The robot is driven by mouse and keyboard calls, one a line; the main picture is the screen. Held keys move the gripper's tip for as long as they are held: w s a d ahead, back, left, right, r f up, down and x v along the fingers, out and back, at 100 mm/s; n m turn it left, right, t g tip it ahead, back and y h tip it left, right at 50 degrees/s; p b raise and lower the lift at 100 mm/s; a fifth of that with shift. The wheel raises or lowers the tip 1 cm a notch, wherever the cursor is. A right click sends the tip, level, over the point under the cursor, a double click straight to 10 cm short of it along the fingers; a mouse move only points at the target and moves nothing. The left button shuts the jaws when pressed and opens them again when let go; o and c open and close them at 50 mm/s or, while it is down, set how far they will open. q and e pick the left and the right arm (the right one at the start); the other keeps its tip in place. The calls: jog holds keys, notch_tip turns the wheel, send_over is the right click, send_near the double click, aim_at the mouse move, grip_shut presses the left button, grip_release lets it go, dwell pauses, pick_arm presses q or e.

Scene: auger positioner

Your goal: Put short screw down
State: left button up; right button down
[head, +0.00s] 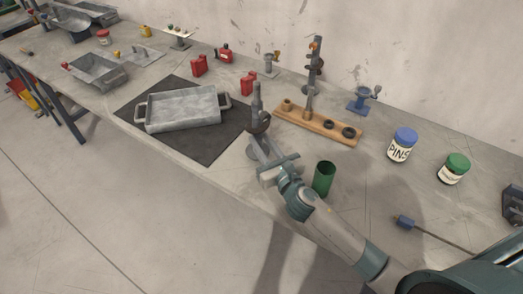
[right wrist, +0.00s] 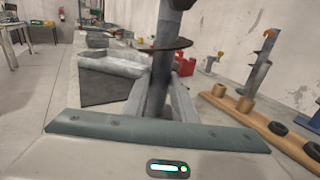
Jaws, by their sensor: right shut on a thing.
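My right gripper (head: 263,150) is shut on the short screw (head: 257,98), a dark grey metal auger with round flights. The screw is held roughly upright above the table's front part, just right of the black mat. In the right wrist view the screw (right wrist: 162,75) rises between the fingers, with a wide flight near its upper part; the fingers hide some of its lower part. A wooden rack (head: 318,124) stands behind and to the right of the gripper, with a taller screw (head: 316,62) upright in it and several round seats or rings. My left gripper is out of view.
A grey metal tray (head: 183,108) sits on the black mat (head: 207,150) left of the gripper. A green cup (head: 323,178) stands close to my right arm. Red cans (head: 248,83), a blue-lidded jar (head: 402,146) and a green-lidded jar (head: 453,169) stand further off.

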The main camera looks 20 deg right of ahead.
jog(key=shift+r, duration=0.1)
jog(key=shift+f, duration=1.95)
jog(key=shift+f+b, duration=0.15)
jog(key=shift+b, duration=0.2)
jog(key=c, duration=1.5)
grip_release()
jog(key=shift+o, duration=0.2)
jog(key=shift+s, duration=0.1)
